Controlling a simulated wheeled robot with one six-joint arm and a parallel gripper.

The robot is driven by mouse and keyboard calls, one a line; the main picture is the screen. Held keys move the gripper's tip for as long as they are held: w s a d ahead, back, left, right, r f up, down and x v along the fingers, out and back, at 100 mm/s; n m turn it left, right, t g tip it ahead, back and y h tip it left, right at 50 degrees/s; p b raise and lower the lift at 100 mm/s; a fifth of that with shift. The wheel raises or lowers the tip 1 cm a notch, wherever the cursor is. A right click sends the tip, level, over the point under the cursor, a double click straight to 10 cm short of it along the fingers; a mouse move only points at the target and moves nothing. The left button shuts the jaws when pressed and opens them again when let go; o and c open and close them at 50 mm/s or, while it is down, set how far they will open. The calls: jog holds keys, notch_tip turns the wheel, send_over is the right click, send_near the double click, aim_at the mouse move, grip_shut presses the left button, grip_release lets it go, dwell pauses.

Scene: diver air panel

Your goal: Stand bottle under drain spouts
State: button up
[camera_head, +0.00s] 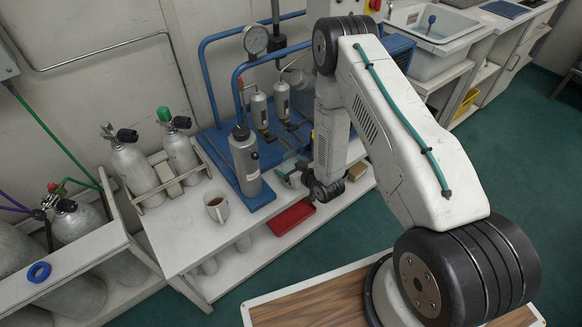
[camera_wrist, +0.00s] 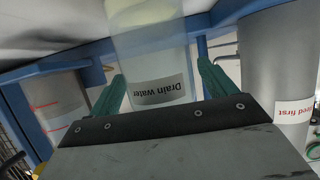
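A narrow gap seems to show at the right finger, and I cannot tell whether either finger touches the bottle. In the head view my gripper (camera_head: 290,177) is low at the blue stand's front right, largely hidden by my arm.
A grey cylinder (camera_head: 245,160) stands left of my gripper and shows in the wrist view with a red-lettered label (camera_wrist: 293,112). Gas cylinders (camera_head: 135,165) stand left. Blue frame posts (camera_wrist: 78,62) are close around my gripper.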

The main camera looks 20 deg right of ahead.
jog(key=shift+s+r, duration=0.1)
jog(key=shift+r, duration=0.1)
jog(key=v, duration=1.2)
jog(key=w+d+r+g+h, duration=0.25)
jog(key=w+r, duration=0.35)
jog(key=r, duration=0.6)
jog(key=s+d+r+g+h, duration=0.2)
jog(key=s+r+g, duration=0.1)
jog(key=r, duration=1)
jog(key=s+a+r+m+g, duration=0.1)
jog(key=s+a+r+g, duration=0.1)
jog(key=s+r, duration=0.7)
jog(key=s+a+r+m+g, duration=0.2)
jog(key=s+r, duration=0.8)
jog(key=s, duration=1.1)
jog(key=shift+s+a+r+m+g, duration=0.3)
jog(key=shift+a+g, duration=0.15)
jog(key=shift+g, duration=0.6)
jog(key=shift+w, duration=0.1)
jog(key=shift+c, duration=0.3)
